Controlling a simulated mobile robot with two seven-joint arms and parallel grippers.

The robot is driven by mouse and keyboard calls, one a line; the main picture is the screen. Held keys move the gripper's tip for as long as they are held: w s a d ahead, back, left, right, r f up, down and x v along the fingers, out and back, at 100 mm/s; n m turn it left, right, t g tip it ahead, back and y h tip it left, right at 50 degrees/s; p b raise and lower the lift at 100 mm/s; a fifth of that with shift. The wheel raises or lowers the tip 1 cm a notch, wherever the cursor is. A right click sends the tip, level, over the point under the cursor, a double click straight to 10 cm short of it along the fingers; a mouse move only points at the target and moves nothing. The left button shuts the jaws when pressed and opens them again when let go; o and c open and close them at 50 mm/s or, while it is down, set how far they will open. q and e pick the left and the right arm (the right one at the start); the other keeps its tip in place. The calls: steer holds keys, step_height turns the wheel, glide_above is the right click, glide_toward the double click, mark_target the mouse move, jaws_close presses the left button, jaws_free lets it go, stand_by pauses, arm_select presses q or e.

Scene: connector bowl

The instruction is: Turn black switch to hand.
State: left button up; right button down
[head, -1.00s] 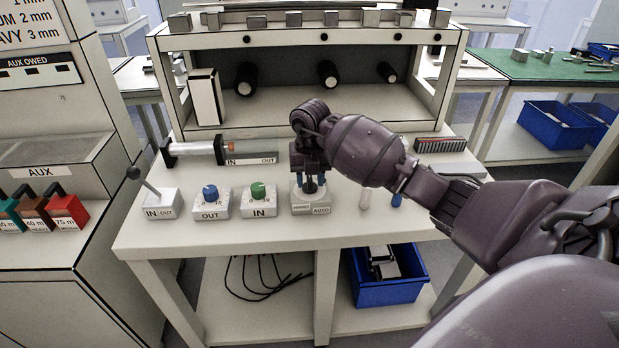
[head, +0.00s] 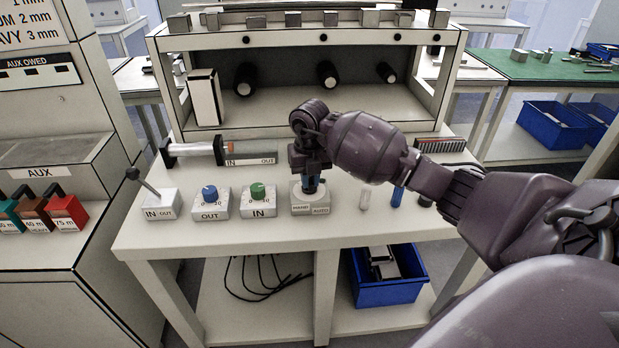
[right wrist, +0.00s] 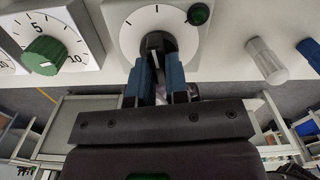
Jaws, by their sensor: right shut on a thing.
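The black switch (right wrist: 155,42) sits on a round pale dial plate with tick marks, on a white block (head: 309,208) labelled HAND and AUTO at the front of the bench. My right gripper (head: 311,184) points down onto it from above. In the right wrist view, its two blue fingers (right wrist: 157,68) are shut on the switch, one on each side. The switch's bar points roughly up in that view, near the middle tick. In the head view the fingers hide most of the switch. My left gripper is not in view.
To the left stand a green-knob block (head: 258,202), a blue-knob block (head: 209,203) and a lever block (head: 162,204). To the right are a white peg (head: 365,199) and a blue peg (head: 398,197). A shelf (head: 310,88) rises behind.

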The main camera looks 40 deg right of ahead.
steer(key=n, duration=0.2)
steer(key=shift+d+n, duration=0.15)
steer(key=shift+n, duration=0.15)
steer(key=n+b, duration=0.1)
steer(key=n, duration=0.3)
steer(key=shift+n, duration=0.4)
steer(key=c, duration=1.1)
jaws_free()
